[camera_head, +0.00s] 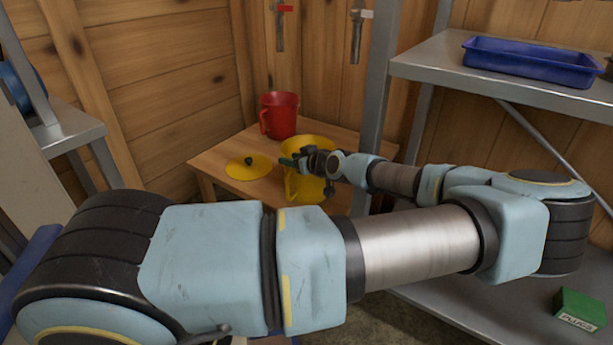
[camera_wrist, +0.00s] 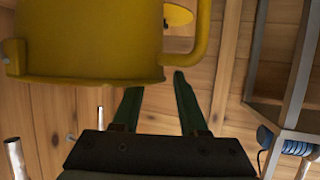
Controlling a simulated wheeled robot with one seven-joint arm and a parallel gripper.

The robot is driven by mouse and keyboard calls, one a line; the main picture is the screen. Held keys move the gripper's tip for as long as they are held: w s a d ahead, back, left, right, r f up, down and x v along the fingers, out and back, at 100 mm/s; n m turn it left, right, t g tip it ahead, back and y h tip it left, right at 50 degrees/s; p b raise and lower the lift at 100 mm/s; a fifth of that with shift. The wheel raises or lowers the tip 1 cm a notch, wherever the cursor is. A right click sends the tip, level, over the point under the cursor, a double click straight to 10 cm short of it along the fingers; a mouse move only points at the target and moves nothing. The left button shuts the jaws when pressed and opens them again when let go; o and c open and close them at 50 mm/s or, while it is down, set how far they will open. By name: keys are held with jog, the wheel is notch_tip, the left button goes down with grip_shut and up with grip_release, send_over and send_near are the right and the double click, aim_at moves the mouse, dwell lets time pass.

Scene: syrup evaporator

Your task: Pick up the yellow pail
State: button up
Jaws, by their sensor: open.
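The yellow pail (camera_head: 293,188) stands on a low wooden table, partly hidden behind my gripper and wrist. My gripper (camera_head: 288,160) is in front of the pail's upper part, with its dark green fingers pointing left. In the wrist view the pail (camera_wrist: 90,40) fills the upper left, with its loop handle (camera_wrist: 204,42) on its right side. The two green fingers of my gripper (camera_wrist: 156,82) are apart, with nothing seen held between them. Their tips are close to the pail's edge and the handle's lower end; I cannot tell whether they touch.
A yellow lid (camera_head: 240,173) with a dark knob lies on the wooden table (camera_head: 215,158), left of the pail. A red pail (camera_head: 283,120) stands behind. A metal shelf unit (camera_head: 440,62) at right holds a blue tray (camera_head: 530,62) and a green box (camera_head: 582,308).

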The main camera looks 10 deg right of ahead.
jog(key=shift+x, duration=0.9)
grip_shut()
dwell(0.8)
